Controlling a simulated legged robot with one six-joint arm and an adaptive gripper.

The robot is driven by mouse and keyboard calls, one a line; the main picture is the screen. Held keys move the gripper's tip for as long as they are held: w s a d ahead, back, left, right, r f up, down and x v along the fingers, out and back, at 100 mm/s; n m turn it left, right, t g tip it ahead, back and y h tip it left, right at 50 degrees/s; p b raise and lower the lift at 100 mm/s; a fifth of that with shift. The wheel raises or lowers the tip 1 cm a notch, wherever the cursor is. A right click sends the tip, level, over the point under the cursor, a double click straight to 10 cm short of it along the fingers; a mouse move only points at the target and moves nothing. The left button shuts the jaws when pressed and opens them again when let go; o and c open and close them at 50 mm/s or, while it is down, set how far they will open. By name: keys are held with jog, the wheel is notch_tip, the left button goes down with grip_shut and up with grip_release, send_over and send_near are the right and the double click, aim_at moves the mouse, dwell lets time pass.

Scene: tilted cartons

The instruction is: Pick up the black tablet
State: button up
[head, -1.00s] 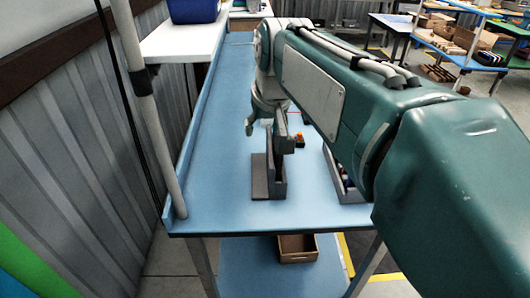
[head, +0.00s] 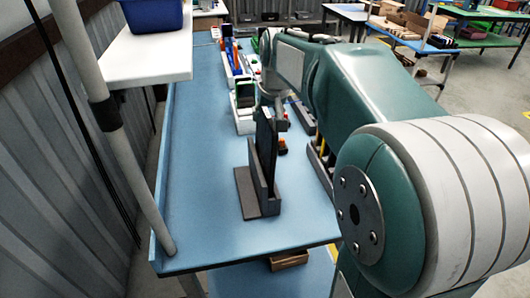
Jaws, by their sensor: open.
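The black tablet (head: 265,146) looks like a thin dark slab. It stands nearly upright in a grey angled holder (head: 246,192) on the blue table. My gripper (head: 276,118) is at the tablet's upper right edge, seen small and partly hidden behind it. It is open. I cannot tell whether its fingers touch the tablet or lie on either side of it.
White bins (head: 244,118) with coloured items stand farther back on the table. A grey carton (head: 321,166) with items lies to the right, partly behind my arm. A white shelf (head: 142,50) carries a blue crate (head: 152,14) at upper left. The table's front left is clear.

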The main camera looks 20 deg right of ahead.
aim_at(264, 123)
jog(key=x, duration=0.3)
jog(key=shift+s+a, duration=0.15)
jog(key=shift+a, duration=0.15)
jog(key=shift+d, duration=0.15)
jog(key=shift+d, duration=0.1)
jog(key=shift+f, duration=0.3)
grip_shut()
